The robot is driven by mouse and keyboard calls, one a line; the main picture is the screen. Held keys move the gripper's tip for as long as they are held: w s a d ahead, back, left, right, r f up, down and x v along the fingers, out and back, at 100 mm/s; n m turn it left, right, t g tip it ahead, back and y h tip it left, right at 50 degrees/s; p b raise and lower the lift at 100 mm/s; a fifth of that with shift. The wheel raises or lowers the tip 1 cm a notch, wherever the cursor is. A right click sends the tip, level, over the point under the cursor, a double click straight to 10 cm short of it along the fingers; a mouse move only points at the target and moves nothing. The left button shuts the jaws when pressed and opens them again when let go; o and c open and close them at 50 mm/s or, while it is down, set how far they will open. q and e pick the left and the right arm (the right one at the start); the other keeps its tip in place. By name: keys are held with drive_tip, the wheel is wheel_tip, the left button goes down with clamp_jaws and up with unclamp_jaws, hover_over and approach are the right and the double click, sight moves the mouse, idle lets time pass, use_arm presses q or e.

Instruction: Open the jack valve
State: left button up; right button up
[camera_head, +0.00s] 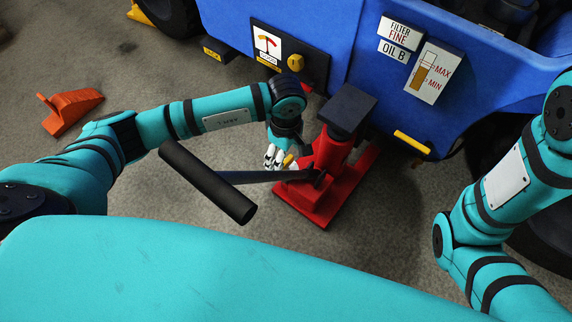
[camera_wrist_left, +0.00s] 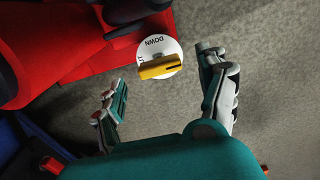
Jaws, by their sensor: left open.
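The red jack (camera_head: 330,165) stands on the floor beside the blue vehicle, with a dark block on top and a long black-gripped handle (camera_head: 207,181) reaching left. Its valve is a yellow knob (camera_wrist_left: 160,67) on a white dial (camera_wrist_left: 158,48) with the word DOWN; other lettering is partly covered by the knob. The knob shows as a small yellow bit in the head view (camera_head: 289,160). My left gripper (camera_head: 275,158) is beside the jack, pointing at the valve. In the left wrist view its open fingers (camera_wrist_left: 162,76) are on either side of the knob, apart from it. My right gripper is out of view.
The blue vehicle (camera_head: 400,90) with a gauge panel (camera_head: 290,58) and an oil level plate (camera_head: 434,72) is close behind the jack. The jack handle crosses in front of my left gripper. An orange wedge (camera_head: 70,110) lies at left. Grey floor is clear left of the jack.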

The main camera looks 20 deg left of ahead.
sight(286, 165)
use_arm(q)
drive_tip(key=shift+f+b, duration=0.5)
drive_tip(key=shift+f, duration=0.9)
drive_tip(key=shift+c, duration=0.4)
